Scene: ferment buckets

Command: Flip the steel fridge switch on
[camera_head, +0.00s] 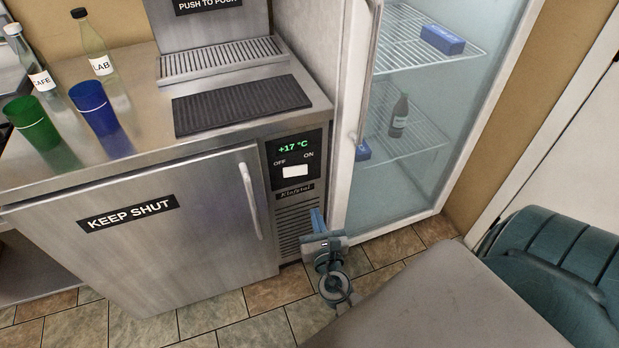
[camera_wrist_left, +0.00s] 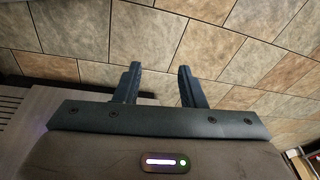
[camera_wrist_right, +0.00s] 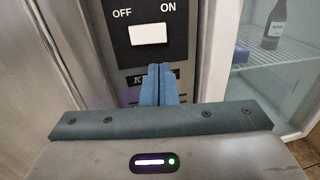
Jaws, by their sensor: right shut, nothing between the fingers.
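The steel fridge (camera_head: 150,235) stands under the counter, with a "KEEP SHUT" label on its closed door. Its black control panel (camera_head: 283,160) reads +17 °C and carries OFF at left and ON at right. The white switch (camera_head: 295,171) sits below these words and also shows in the right wrist view (camera_wrist_right: 148,33). I cannot tell which way it is tipped. My right gripper (camera_head: 317,213) is shut and empty, below the switch and apart from it, with its fingertips (camera_wrist_right: 160,68) by the nameplate. My left gripper (camera_wrist_left: 158,75) is open and empty over the floor tiles.
A glass-door fridge (camera_head: 341,130) stands right of the panel. The counter holds a green cup (camera_head: 33,124), a blue cup (camera_head: 95,108), bottles and a black mat (camera_head: 242,104). The steel fridge's handle (camera_head: 250,200) sticks out left of the panel.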

